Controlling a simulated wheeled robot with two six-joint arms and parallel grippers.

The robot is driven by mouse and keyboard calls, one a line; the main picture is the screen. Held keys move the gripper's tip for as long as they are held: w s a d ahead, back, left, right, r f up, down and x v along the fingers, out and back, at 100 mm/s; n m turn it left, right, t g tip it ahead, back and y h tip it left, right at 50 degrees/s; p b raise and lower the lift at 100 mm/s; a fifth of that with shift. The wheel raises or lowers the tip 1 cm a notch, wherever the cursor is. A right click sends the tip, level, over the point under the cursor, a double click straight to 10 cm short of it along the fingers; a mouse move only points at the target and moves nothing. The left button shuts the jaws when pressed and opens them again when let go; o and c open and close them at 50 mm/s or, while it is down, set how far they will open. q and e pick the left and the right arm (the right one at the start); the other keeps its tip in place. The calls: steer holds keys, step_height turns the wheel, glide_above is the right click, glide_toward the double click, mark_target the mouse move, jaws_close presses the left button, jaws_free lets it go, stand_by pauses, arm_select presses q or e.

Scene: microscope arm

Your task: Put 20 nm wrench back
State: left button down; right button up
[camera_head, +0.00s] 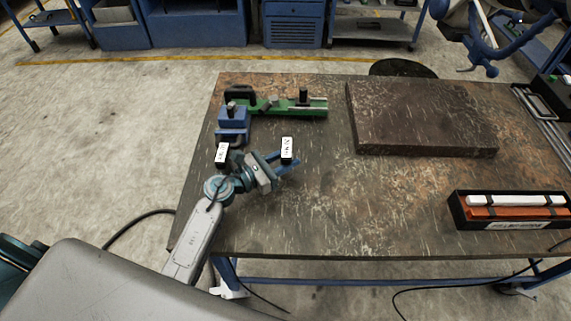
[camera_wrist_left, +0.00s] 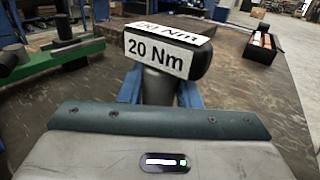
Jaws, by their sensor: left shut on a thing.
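The 20 Nm wrench (camera_head: 287,149) is a black-headed tool with a white label. My left gripper (camera_head: 283,163) is shut on it and holds it over the left part of the table. In the left wrist view the wrench head (camera_wrist_left: 165,50) reads "20 Nm" and stands up between the blue fingers (camera_wrist_left: 160,92). A second black head with a white label (camera_head: 222,153) is just left of my gripper, below the blue fixture. A green holder (camera_head: 290,108) with black and grey parts lies behind the gripper. My right gripper is not in view.
The worn table (camera_head: 330,210) is clear right of my gripper. A dark slab (camera_head: 420,120) lies at the back centre. A black tray (camera_head: 475,218) with white and orange bars is at the right. A blue fixture (camera_head: 233,121) joins the green holder's left end.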

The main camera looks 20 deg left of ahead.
arm_select(q)
step_height(320, 180, down, 2)
steer(key=shift+f, duration=0.25)
steer(key=shift+s+f, duration=0.1)
steer(key=shift+f, duration=0.1)
steer(key=c, duration=1.1)
jaws_free()
steer(key=shift+o, duration=0.2)
